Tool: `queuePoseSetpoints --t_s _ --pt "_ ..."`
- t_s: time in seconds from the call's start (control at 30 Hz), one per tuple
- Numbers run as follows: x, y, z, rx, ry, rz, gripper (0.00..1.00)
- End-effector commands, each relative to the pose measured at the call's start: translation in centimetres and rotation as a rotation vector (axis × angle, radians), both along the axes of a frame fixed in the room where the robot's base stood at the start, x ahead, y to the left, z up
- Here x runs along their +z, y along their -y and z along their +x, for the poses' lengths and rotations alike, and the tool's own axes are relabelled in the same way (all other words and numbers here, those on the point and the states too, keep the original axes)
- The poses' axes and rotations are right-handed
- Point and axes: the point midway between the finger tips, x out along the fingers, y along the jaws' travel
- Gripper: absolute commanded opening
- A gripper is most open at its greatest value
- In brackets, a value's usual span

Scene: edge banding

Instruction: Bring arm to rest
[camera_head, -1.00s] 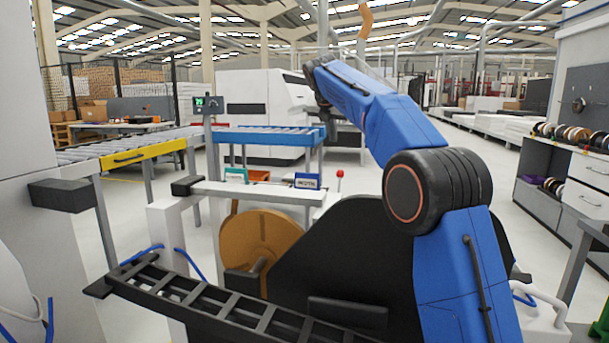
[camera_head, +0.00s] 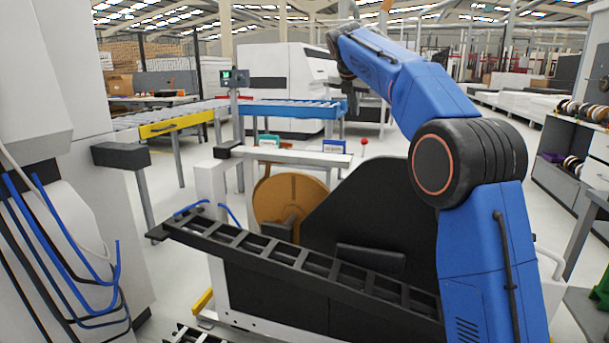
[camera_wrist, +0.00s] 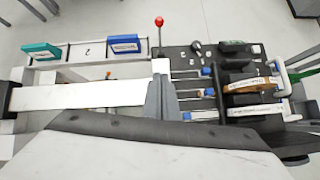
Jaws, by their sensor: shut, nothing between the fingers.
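My arm is blue with a dark elbow joint and rises on the right in the head view. It bends at the elbow and its forearm reaches up and left, away from the camera. My gripper (camera_wrist: 162,98) shows in the wrist view as two grey fingers closed together with nothing between them. It is above the machine's white strip and dark panel, apparently clear of them. In the head view the fingers cannot be made out beyond the dark wrist.
A brown reel (camera_head: 290,205) stands by a black guard (camera_head: 370,190) and a black slatted rail (camera_head: 270,255). A red-knobbed lever (camera_wrist: 159,22) and teal and blue boxes (camera_wrist: 125,44) sit near the gripper. A blue roller conveyor (camera_head: 290,108) is behind; shelving with reels (camera_head: 580,112) is right.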

Motion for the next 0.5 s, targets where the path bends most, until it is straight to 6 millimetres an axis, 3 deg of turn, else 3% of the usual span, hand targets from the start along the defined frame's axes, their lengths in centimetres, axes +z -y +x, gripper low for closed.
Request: queuePoseSetpoints --t_s 0.27,0.5 --pt "0.1 1.1 -2.3 -0.079 0.012 0.073 0.0" --pt "0.1 2.6 -5.7 -0.193 0.026 0.177 0.0"
